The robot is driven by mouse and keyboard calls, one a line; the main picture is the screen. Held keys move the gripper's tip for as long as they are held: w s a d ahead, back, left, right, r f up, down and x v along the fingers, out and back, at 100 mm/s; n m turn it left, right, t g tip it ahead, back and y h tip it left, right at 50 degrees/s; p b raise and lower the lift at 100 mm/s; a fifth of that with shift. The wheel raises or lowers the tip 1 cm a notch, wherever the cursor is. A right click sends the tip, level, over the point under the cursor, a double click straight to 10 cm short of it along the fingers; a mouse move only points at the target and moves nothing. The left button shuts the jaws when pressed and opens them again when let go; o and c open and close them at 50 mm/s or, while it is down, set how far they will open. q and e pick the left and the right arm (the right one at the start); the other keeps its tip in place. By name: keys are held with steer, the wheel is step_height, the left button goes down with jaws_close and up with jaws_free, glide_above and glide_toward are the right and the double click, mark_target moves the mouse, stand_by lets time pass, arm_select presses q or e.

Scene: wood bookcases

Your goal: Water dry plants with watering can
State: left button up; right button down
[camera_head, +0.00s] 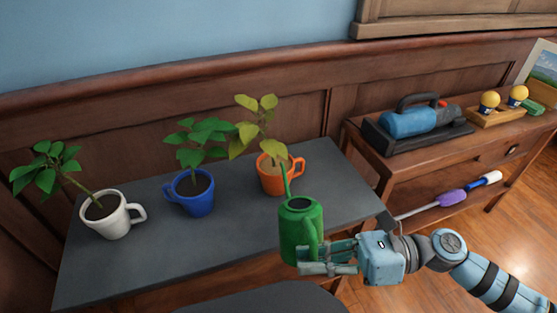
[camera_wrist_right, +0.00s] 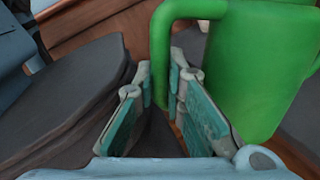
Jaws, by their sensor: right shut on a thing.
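The green watering can (camera_head: 298,228) is held upright at the front right of the dark tabletop, its spout pointing up toward the orange mug. My right gripper (camera_head: 325,256) is shut on the can's handle, which shows between the fingers in the right wrist view (camera_wrist_right: 163,75). An orange mug (camera_head: 270,183) holds a plant with yellowish leaves (camera_head: 247,135) and pale brown soil. A blue mug (camera_head: 195,200) holds a green plant (camera_head: 192,140) with dark soil. A white mug (camera_head: 105,226) holds a green plant (camera_head: 47,172) with dark soil. My left gripper is not in view.
The grey tabletop (camera_head: 150,262) has free room in front of the blue and white mugs. A dark rounded seat (camera_head: 275,298) is at the bottom. A wooden side table (camera_head: 400,180) at right bears a blue device (camera_head: 408,122) and yellow-topped items (camera_head: 489,99). A purple-handled duster (camera_head: 450,198) lies below.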

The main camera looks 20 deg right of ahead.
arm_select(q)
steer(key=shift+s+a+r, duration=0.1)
arm_select(e)
steer(key=shift+w+r, duration=0.15)
steer(key=shift+r, duration=0.2)
steer(key=shift+w+r, duration=0.1)
steer(key=shift+r, duration=0.1)
arm_select(q)
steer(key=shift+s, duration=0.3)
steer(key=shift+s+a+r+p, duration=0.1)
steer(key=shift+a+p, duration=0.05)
steer(key=shift+p, duration=0.25)
arm_select(e)
steer(key=shift+w+r+m, duration=0.2)
steer(key=shift+r+m, duration=0.1)
steer(key=shift+r, duration=0.05)
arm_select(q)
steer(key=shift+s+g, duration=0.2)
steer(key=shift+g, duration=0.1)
arm_select(e)
steer(key=shift+w+r, duration=0.1)
steer(key=shift+r, duration=0.1)
